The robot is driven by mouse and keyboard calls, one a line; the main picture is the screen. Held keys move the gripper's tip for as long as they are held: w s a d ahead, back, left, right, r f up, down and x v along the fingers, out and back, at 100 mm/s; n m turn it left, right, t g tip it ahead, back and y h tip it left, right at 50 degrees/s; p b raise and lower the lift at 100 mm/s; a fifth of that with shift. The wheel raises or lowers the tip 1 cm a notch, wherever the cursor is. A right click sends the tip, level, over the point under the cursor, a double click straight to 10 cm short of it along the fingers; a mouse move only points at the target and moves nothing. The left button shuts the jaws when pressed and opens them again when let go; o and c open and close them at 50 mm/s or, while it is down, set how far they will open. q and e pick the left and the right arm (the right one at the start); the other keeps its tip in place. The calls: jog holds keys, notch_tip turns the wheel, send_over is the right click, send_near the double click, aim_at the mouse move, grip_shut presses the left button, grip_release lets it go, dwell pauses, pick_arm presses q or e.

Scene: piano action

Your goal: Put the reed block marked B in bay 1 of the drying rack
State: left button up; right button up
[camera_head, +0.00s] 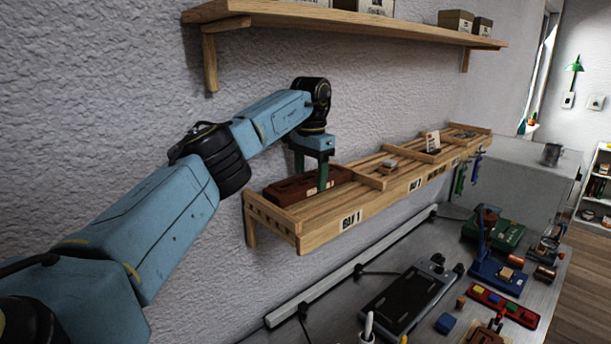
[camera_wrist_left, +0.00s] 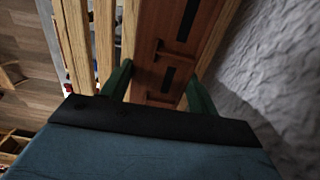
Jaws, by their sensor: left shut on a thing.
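The wooden drying rack (camera_head: 375,190) is a slatted wall shelf split by dividers into bays. Its nearest bay has a label reading "BAY 1" (camera_head: 351,219). A long reddish-brown block (camera_head: 290,190) lies in that bay along the wall side. My left gripper (camera_head: 323,186) reaches down into bay 1 and is shut on the brown block. In the left wrist view the block (camera_wrist_left: 179,48) runs between the two green fingers (camera_wrist_left: 158,90), beside the pale slats (camera_wrist_left: 104,40). I cannot read a letter B on the block. My right gripper is not in view.
Small pale items (camera_head: 390,165) and an upright card (camera_head: 432,141) sit in the farther bays. A wooden shelf (camera_head: 350,20) with boxes hangs above. Below, the grey bench (camera_head: 340,290) carries a black device (camera_head: 408,295), a blue stand (camera_head: 497,275) and coloured blocks.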

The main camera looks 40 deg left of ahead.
aim_at(309, 179)
pick_arm(q)
jog(key=shift+a+f, duration=0.15)
jog(key=shift+a, duration=0.05)
jog(key=o, duration=1.1)
jog(key=shift+f, duration=0.15)
jog(key=shift+o, duration=0.2)
jog(key=shift+r, duration=3.9)
